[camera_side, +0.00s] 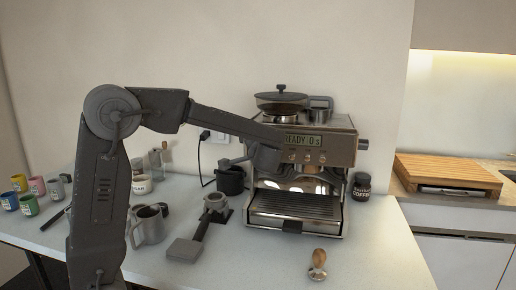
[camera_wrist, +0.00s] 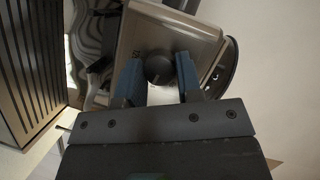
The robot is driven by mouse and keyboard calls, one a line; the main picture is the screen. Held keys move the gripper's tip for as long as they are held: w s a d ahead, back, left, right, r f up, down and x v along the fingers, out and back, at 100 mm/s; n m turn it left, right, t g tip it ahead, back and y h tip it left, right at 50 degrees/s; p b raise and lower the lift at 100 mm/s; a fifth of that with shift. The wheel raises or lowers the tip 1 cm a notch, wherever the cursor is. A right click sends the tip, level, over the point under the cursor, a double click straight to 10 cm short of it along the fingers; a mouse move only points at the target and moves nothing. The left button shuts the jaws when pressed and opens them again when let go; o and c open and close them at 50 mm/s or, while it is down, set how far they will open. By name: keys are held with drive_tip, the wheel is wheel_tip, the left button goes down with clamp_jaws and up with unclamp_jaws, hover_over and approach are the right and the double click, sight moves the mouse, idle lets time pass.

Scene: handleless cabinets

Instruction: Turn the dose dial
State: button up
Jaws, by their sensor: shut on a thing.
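The dose dial (camera_wrist: 158,67) is a dark round knob on the espresso machine, seen between my fingertips in the wrist view. My gripper (camera_wrist: 159,78) is shut on it, with one blue finger on each side. In the side view, my arm reaches to the left part of the espresso machine (camera_side: 343,150), and my wrist hides the dial. The machine's display (camera_side: 303,141) reads "READY 0 s".
A drip tray (camera_side: 296,205) sits low at the machine's front. A portafilter (camera_side: 203,232), a steel jug (camera_side: 150,226) and a tamper (camera_side: 317,264) are on the counter. Several colored cups (camera_side: 38,186) stand at the left. A coffee jar (camera_side: 361,188) is right of the machine.

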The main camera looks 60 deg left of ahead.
drive_tip(key=m+y, duration=0.2)
drive_tip(key=m, duration=0.3)
drive_tip(key=shift+f+m, duration=0.15)
drive_tip(key=shift+m, duration=0.15)
drive_tip(key=shift+y, duration=0.3)
idle(0.3)
drive_tip(key=o, duration=0.9)
drive_tip(key=shift+o, duration=0.2)
drive_tip(key=v, duration=1.4)
drive_tip(key=shift+s+a, duration=0.15)
drive_tip(key=shift+s, duration=0.05)
